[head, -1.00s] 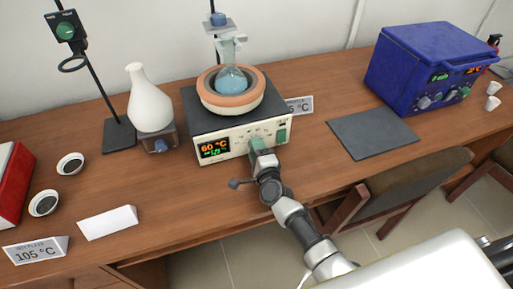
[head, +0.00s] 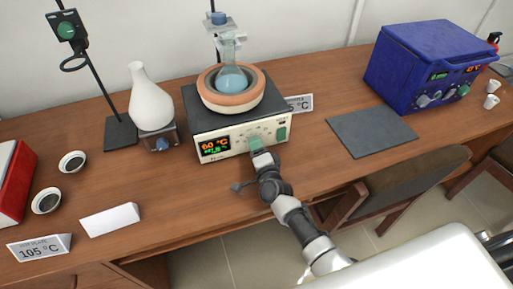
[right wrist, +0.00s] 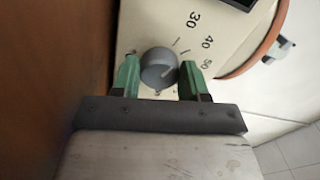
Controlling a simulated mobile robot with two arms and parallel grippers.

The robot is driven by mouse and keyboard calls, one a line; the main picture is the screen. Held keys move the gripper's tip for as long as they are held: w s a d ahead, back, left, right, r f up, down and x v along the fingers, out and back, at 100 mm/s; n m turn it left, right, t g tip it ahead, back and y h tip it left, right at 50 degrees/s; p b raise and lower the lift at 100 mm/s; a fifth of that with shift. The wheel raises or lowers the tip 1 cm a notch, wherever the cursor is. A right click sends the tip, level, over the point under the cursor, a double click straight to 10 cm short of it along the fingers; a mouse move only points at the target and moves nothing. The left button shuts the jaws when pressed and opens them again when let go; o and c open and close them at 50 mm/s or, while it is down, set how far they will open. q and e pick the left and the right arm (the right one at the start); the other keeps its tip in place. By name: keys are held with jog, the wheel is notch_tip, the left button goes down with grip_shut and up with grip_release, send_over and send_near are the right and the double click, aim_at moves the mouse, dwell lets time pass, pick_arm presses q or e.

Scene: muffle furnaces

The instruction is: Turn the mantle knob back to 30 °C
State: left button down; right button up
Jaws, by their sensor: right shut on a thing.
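The heating mantle (head: 238,143) is a cream box with a dark top, a terracotta bowl and a round flask of blue liquid. Its display (head: 214,146) reads 60 °C, with a smaller green line below that I cannot read. My right gripper (head: 257,145) is at the front panel and covers the knob in the head view. In the right wrist view, the grey round knob (right wrist: 158,68) sits between the green fingertips of the right gripper (right wrist: 160,77), which is shut on it. The dial numbers 30, 40 and 50 show beside it. My left gripper is out of view.
A green switch (head: 281,133) is just right of the gripper. A white vase-shaped flask (head: 151,100) stands left of the mantle. A grey mat (head: 371,133) and a blue furnace (head: 425,70) are to the right. The table front is mostly clear.

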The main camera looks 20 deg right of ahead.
jog(key=shift+f, duration=0.1)
jog(key=o, duration=0.9)
jog(key=s, duration=1.1)
jog(key=shift+d, duration=0.15)
